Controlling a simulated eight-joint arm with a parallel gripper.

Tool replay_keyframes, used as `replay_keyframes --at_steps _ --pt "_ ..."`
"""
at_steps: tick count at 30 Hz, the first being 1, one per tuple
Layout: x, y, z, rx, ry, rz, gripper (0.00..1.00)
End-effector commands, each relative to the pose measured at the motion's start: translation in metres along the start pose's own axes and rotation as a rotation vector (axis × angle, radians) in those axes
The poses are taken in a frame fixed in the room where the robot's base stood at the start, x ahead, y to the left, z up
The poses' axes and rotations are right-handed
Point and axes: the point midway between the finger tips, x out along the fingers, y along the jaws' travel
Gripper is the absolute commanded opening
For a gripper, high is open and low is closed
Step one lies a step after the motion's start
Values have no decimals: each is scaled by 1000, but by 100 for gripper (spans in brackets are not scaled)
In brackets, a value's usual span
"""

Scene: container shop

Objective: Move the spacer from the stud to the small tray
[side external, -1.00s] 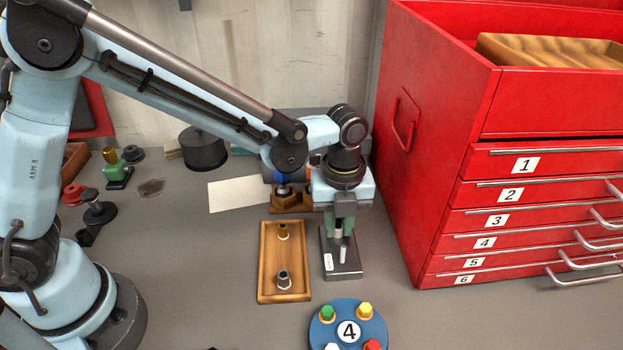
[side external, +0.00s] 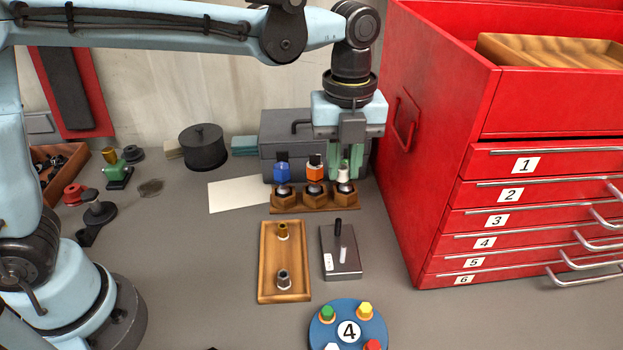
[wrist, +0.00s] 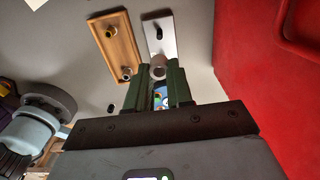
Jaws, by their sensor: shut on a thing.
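My gripper (side external: 345,176) is raised well above the dark base plate (side external: 349,266). In the wrist view, its green fingers (wrist: 156,88) are shut on the spacer (wrist: 158,72), a pale ring at their tips. In the side view a pale piece shows by the fingertips; I cannot clearly separate it from the rack behind. The plate's black stud (side external: 338,228) stands bare, and it also shows in the wrist view (wrist: 159,34). The small wooden tray (side external: 265,262) lies left of the plate, with a brass fitting (side external: 283,231) and a grey fitting (side external: 283,279) in it.
A wooden rack (side external: 300,207) with blue and orange-topped pieces stands behind the tray. A blue round plate (side external: 347,335) marked 4 is in front. The red drawer cabinet (side external: 405,200) is close on the right.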

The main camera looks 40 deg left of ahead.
Motion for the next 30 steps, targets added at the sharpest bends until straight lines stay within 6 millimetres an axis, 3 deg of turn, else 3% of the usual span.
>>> replay_keyframes --at_steps 6,13,17,24,30 --pt "-32 0 0 0 0 0 0" --pt "-42 4 -10 4 0 0 0" --pt "-34 16 -39 7 0 0 0" --pt "0 64 -106 8 0 0 0" --pt "25 102 -139 4 0 0 0"
